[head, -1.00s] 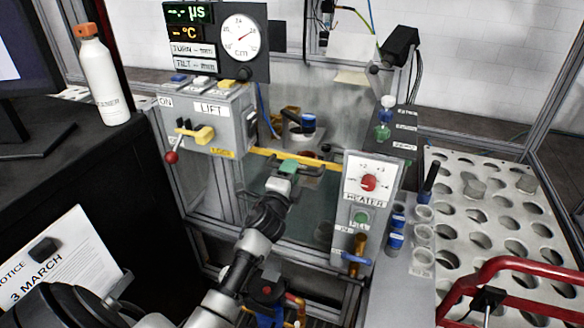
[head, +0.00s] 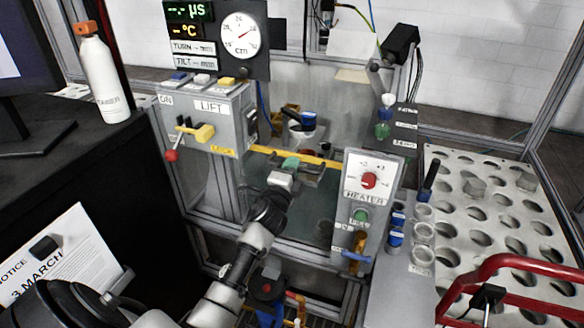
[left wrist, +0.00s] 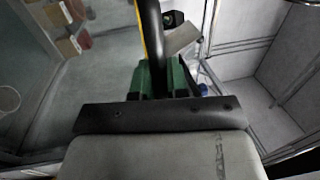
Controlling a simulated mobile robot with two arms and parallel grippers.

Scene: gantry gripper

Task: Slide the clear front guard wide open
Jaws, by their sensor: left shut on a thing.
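The clear front guard (head: 312,207) is a see-through pane with a yellow strip (head: 325,162) along it, between the lift box and the heater panel. A dark bar handle (head: 312,174) sits by the strip. My left gripper (head: 291,164) has green finger pads and is shut on this handle. In the left wrist view the green pads (left wrist: 160,78) close around the black bar (left wrist: 151,45), with the yellow edge beside it. The pads hide the gripped part of the handle. My right gripper is not in view.
The lift box (head: 210,120) with a red-knobbed lever stands left of the guard. The heater panel (head: 370,195) stands close on the right. A perforated tray (head: 490,220) and a red tube handle (head: 500,272) are further right. A bottle (head: 103,78) stands at left.

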